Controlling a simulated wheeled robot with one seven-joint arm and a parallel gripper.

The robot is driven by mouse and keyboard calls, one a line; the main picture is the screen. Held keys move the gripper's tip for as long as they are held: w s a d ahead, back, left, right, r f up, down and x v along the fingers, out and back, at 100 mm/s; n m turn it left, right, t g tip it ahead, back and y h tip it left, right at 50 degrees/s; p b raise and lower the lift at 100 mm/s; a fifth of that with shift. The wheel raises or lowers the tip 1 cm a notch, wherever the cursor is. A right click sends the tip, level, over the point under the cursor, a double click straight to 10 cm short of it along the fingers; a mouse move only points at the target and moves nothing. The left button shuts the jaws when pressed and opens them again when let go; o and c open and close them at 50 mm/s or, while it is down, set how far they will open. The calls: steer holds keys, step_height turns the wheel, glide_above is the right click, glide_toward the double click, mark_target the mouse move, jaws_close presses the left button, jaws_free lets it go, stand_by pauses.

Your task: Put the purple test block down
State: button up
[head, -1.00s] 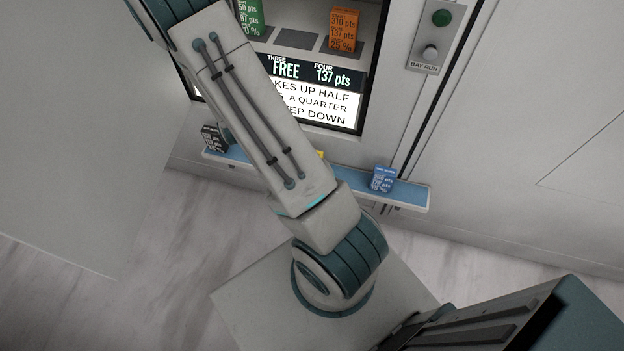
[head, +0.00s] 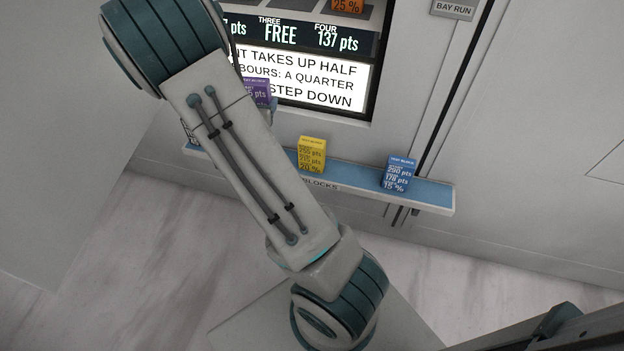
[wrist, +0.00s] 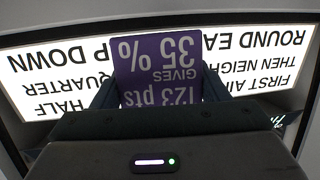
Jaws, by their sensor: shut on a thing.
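The purple test block (wrist: 158,68) is between the fingers of my gripper (wrist: 160,92) in the wrist view. Its printing, "123 pts" and "35 %", appears upside down, and the lit sign panel is behind it. In the head view the purple block (head: 259,92) shows in front of the sign's left part, above the blue shelf. My arm covers part of it and most of the gripper there. The block appears held in the air, clear of the shelf.
The narrow blue shelf (head: 427,193) holds a yellow block (head: 312,155) and a blue block (head: 398,174), with bare room between them. My arm hides part of the shelf's left side. The lit sign (head: 330,84) is above, and an orange block (head: 347,6) stands higher up.

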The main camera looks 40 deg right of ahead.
steer(key=shift+m+g+h, duration=0.7)
steer(key=shift+m+g, duration=0.1)
steer(key=f+b, duration=0.4)
steer(key=f, duration=0.1)
steer(key=s+d+f+b, duration=0.1)
steer(key=f+b, duration=0.2)
steer(key=f, duration=0.3)
steer(key=f+b, duration=0.4)
steer(key=f, duration=0.2)
steer(key=shift+s+d+b, duration=0.25)
steer(key=shift+d+b, duration=0.05)
steer(key=shift+b, duration=0.05)
steer(key=shift+f, duration=0.15)
steer(key=shift+f, duration=0.15)
steer(key=o, duration=1.3)
